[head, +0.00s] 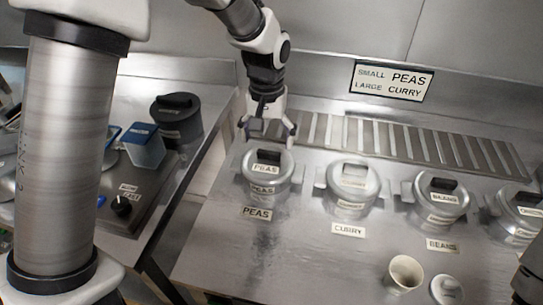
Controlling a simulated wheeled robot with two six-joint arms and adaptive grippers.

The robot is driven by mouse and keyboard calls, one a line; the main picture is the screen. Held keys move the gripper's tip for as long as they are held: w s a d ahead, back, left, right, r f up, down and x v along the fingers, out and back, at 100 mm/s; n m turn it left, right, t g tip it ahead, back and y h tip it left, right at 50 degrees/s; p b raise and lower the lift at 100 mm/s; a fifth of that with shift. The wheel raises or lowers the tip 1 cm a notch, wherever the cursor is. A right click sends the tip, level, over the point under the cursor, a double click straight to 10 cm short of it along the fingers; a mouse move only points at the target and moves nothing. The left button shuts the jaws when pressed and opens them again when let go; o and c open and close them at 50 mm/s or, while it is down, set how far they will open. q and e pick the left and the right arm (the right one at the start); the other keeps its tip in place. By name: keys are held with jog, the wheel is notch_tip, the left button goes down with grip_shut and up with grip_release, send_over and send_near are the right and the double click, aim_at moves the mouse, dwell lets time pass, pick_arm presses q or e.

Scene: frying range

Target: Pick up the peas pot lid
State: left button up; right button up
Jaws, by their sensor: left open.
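The peas pot (266,190) is a grey metal pot with side handles, at the left end of the row of pots on the steel counter. Its lid (284,170) is on it, with a black handle (269,156) and a PEAS label on top. My left gripper (268,133) is open and empty. In the head view it appears just behind and above the lid handle, with its two fingers spread left and right. I see no contact with the lid; the exact height gap cannot be told. My right gripper is not clearly seen.
To the right stand the curry pot (351,190), the beans pot (440,200) and another lidded pot (522,213). A slotted grate (390,138) runs behind them. A cream cup (405,272) is at the front. A dark lidded pot (178,120) stands on the left counter, across a gap.

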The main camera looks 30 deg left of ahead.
aim_at(268, 154)
pick_arm(q)
notch_tip(268, 154, down, 5)
jog(key=shift+w+r, duration=0.15)
jog(key=shift+w+f, duration=0.2)
jog(key=shift+f, duration=0.1)
jog(key=shift+s+r, duration=0.15)
jog(key=shift+c, duration=0.3)
jog(key=shift+s, duration=0.15)
jog(key=c, duration=1.2)
jog(key=shift+r+p, duration=0.15)
jog(key=shift+p, duration=0.2)
jog(key=shift+c, duration=0.2)
